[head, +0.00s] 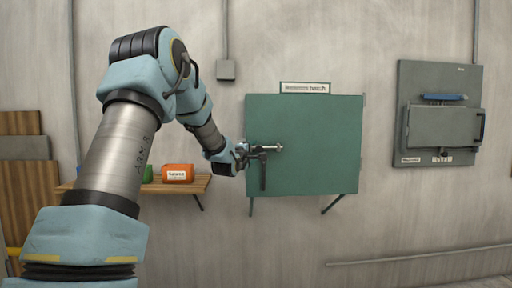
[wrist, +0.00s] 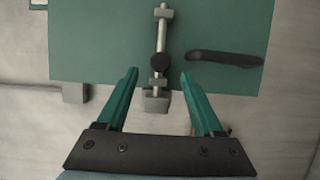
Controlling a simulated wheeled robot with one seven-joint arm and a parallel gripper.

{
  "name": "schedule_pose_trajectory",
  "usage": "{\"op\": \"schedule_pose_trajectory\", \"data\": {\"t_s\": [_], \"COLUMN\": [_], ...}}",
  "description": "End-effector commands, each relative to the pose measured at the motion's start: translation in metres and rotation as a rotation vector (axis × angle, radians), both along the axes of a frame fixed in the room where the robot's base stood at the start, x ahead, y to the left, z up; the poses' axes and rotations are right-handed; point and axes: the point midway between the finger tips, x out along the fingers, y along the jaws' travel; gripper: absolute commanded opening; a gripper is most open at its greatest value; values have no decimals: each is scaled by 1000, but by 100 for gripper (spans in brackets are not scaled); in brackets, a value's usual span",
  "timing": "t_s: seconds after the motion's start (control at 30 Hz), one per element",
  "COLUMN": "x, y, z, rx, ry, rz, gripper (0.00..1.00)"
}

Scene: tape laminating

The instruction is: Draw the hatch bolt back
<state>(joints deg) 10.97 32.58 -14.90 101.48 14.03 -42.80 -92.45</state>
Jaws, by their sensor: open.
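The green hatch door (head: 320,150) is on the wall in the middle of the head view, and it fills the upper wrist view (wrist: 100,45). The metal hatch bolt (wrist: 161,36) runs through brackets near the door's edge and has a round black knob (wrist: 159,63). The bolt also shows at the door's left side in the head view (head: 268,148). My gripper (wrist: 159,73) is open, its two teal fingers on either side of the bolt line. The knob appears between and slightly beyond the fingertips; I cannot tell the depth gap. In the head view, my gripper (head: 246,150) is at the bolt's left end.
A dark handle (wrist: 224,59) is beside the bolt on the door; it hangs below the bolt in the head view (head: 263,174). A wooden shelf (head: 196,188) with an orange box (head: 177,172) is at the left. A grey wall panel (head: 440,80) is at the right.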

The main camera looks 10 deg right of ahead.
Motion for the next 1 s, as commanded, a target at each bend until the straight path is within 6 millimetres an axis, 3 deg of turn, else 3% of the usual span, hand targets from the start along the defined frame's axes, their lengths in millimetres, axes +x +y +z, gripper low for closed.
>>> {"op": "schedule_pose_trajectory", "data": {"t_s": [0.33,0.77,1.0], "x": [46,53,53], "y": [-30,-35,-35], "z": [1,0,0], "rx": [2,3,2], "ry": [1,1,0], "rz": [0,0,0], "gripper": [68,68,41]}}
